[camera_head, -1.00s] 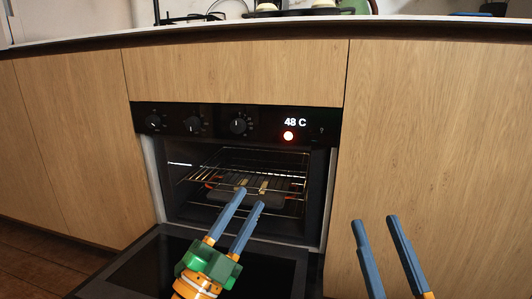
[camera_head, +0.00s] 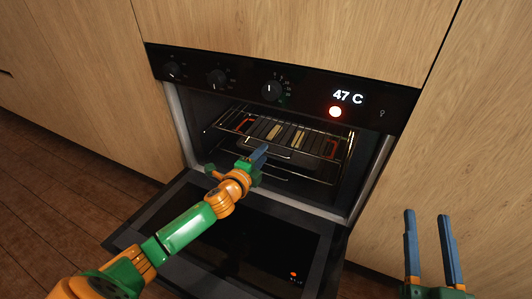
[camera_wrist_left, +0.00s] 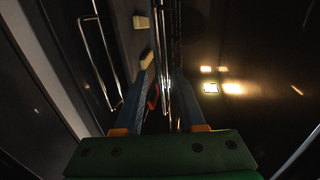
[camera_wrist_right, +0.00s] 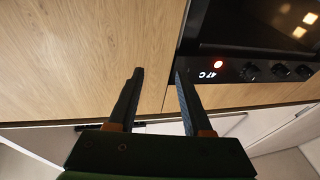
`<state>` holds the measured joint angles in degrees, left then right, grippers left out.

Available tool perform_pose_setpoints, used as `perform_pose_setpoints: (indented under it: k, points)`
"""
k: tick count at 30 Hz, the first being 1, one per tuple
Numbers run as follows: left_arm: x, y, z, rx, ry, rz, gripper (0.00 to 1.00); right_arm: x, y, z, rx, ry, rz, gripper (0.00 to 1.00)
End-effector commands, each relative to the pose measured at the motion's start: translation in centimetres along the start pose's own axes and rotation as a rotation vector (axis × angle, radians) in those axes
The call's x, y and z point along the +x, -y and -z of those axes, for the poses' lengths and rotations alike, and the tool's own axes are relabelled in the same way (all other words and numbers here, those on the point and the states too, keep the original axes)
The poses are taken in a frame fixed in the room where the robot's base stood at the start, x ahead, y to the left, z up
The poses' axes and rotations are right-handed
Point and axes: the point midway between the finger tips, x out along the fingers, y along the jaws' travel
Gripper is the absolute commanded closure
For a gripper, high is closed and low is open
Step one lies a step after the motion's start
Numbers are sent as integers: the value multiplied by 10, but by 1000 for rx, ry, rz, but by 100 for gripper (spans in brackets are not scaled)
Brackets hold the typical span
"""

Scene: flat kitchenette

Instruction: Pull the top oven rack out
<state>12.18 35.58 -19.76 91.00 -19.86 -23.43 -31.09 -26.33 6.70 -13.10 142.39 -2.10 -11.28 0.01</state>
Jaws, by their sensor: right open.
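The oven door (camera_head: 285,232) is lowered. The top oven rack (camera_head: 312,127), a thin wire grid, sits inside the oven cavity. My left gripper (camera_head: 262,153) is at the rack's front edge, fingers pointing into the oven. In the left wrist view, thin rack wires (camera_wrist_left: 167,60) run between its two fingers, which are apart. The head view shows the fingers nearly edge-on, and contact with the wires cannot be told. My right gripper (camera_head: 427,213) is open and empty to the right of the oven; its spread fingers also show in the right wrist view (camera_wrist_right: 158,72).
A dark tray with orange handles (camera_head: 331,148) and pale food strips (camera_head: 275,131) shows through the rack wires. The control panel (camera_head: 310,98) with knobs and a 47 C display is above the opening. Wooden cabinets (camera_head: 90,75) flank the oven. Floor (camera_head: 60,190) is clear at left.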

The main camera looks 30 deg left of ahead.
Motion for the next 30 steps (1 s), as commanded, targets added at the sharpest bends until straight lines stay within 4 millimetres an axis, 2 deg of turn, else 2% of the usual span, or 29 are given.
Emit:
perform_pose_setpoints:
  k: [6,12,16,23,24,28,30]
  points:
    - [16,-1,0,-2,-1,2,61,-6,6,47,0,-262,15,50]
    - [25,0,0,-2,-1,1,61,-17,9,77,1,-424,23,50]
    - [27,0,0,-1,-1,1,61,-20,10,85,2,-467,26,50]
    - [27,1,0,-1,-1,1,61,-21,10,86,2,-473,26,50]
    - [27,1,0,-1,-1,1,67,-21,10,86,2,-473,26,50]
    - [27,1,0,-2,-1,1,100,-21,10,86,2,-472,26,50]
    - [27,1,0,-2,-1,1,100,-21,10,86,2,-471,26,50]
